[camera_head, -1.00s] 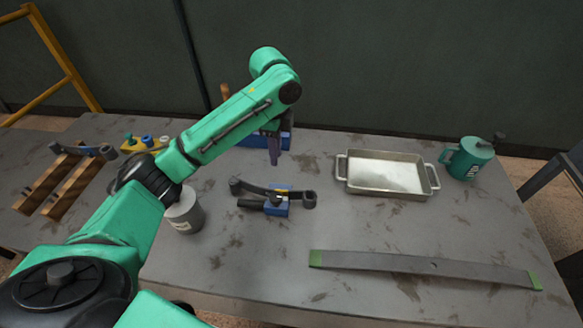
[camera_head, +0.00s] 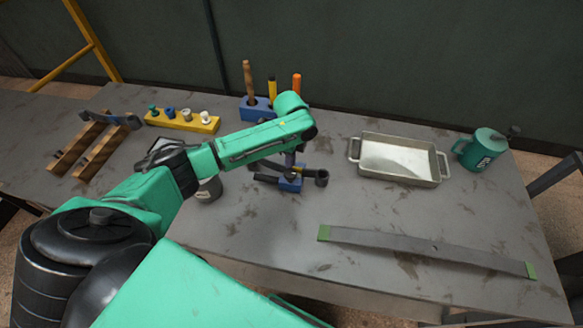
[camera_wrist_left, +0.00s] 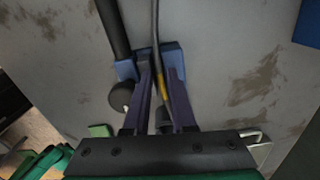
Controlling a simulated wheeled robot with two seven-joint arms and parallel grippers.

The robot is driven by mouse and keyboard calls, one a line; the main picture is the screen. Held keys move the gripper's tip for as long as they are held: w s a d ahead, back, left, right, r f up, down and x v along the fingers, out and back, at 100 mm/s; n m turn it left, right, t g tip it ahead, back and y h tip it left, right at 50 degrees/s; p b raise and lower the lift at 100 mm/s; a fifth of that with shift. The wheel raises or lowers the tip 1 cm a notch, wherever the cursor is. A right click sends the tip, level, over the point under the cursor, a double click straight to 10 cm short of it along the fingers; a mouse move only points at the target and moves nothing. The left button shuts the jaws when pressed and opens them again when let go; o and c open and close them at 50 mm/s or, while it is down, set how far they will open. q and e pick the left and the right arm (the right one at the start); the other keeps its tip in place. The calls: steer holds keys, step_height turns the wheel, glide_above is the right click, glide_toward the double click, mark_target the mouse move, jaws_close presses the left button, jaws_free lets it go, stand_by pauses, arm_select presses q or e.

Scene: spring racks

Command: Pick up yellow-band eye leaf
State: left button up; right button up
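The yellow-band eye leaf (camera_head: 311,173) is a dark narrow strip with a rolled eye at its right end, lying on a small blue clamp block (camera_head: 290,185). My left arm hides part of it in the head view. In the left wrist view, the leaf (camera_wrist_left: 156,50) runs up the picture between my fingers, and its yellow band shows low between them. My left gripper (camera_wrist_left: 160,72) points down with its two purple fingers apart, one on each side of the leaf. The leaf still appears to rest at the blue block (camera_wrist_left: 173,56). My right gripper is not in view.
A long green-ended leaf (camera_head: 430,246) lies at the front right. A metal tray (camera_head: 400,178) and green mug (camera_head: 480,150) stand at the back right. Behind are a yellow peg rack (camera_head: 180,122) and a blue tool holder (camera_head: 256,110).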

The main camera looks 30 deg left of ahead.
arm_select(q)
steer(key=shift+s+f, duration=0.1)
steer(key=shift+f, duration=0.15)
jaws_close()
steer(key=shift+s, duration=0.1)
steer(key=shift+s+d+f, duration=0.1)
steer(key=shift+s, duration=0.05)
stand_by(0.7)
